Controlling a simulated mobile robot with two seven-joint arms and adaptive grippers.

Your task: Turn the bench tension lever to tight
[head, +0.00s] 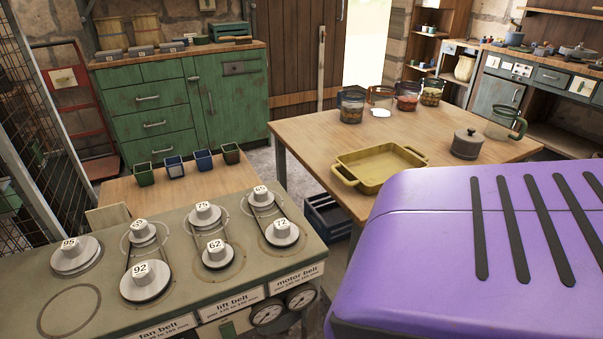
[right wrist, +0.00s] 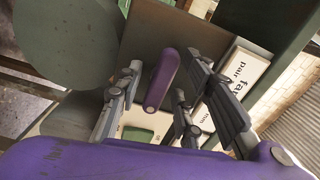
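A purple rounded bar (right wrist: 160,85), which looks like the bench tension lever, shows in the right wrist view in front of the bench's front side. My right gripper (right wrist: 166,64) is open, with its fingers on either side of the bar; gaps show between bar and fingers. In the head view the bench (head: 200,268) bears numbered pulleys with belts round some of them. The lever and my right gripper do not show there. My left gripper is in neither view.
Belt labels, including a motor belt label (head: 297,277), and round gauges (head: 268,312) sit on the bench front. Behind are a wooden table (head: 330,140) with a yellow tray (head: 350,181) and jars, and a row of small pots (head: 174,166).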

